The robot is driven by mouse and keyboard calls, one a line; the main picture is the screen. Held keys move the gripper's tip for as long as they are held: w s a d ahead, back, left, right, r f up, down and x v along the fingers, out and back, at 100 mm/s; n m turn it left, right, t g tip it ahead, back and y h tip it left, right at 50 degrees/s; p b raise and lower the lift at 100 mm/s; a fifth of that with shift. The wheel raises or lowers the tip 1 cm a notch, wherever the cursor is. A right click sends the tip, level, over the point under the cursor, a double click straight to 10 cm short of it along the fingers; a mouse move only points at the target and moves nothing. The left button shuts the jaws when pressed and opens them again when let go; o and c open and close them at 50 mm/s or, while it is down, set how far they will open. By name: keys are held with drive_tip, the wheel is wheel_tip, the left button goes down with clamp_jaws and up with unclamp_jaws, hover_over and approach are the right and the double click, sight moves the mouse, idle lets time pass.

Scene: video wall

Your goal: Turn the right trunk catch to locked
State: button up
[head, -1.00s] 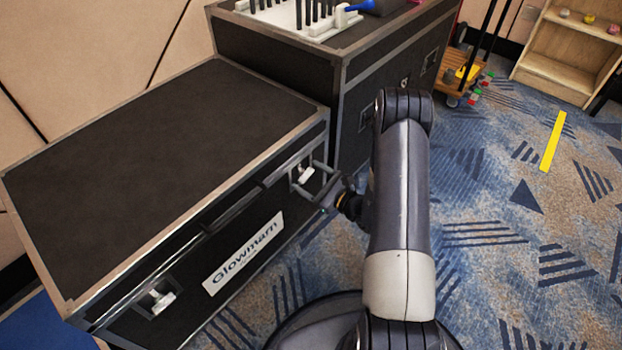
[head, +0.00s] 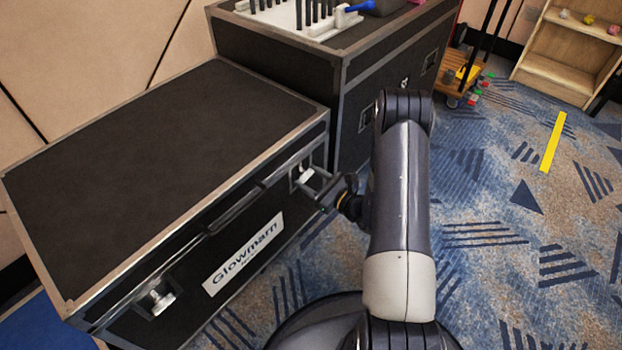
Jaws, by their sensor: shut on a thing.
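The left catch (head: 157,296) sits in a similar plate near the trunk's left end, clear of my gripper.
A taller black case (head: 345,75) stands behind the trunk, with a white rack (head: 290,20) on top. A wooden trolley (head: 462,85) and a shelf (head: 570,55) stand farther back. The patterned carpet (head: 500,240) at the right is open, with a yellow strip (head: 553,142).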

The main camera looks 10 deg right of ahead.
drive_tip(key=shift+m, duration=0.8)
drive_tip(key=o, duration=1)
drive_tip(key=p+v, duration=0.2)
drive_tip(key=v, duration=0.8)
drive_tip(key=shift+s+d, duration=0.2)
drive_tip(key=shift+s, duration=0.15)
drive_tip(key=shift+w, duration=0.1)
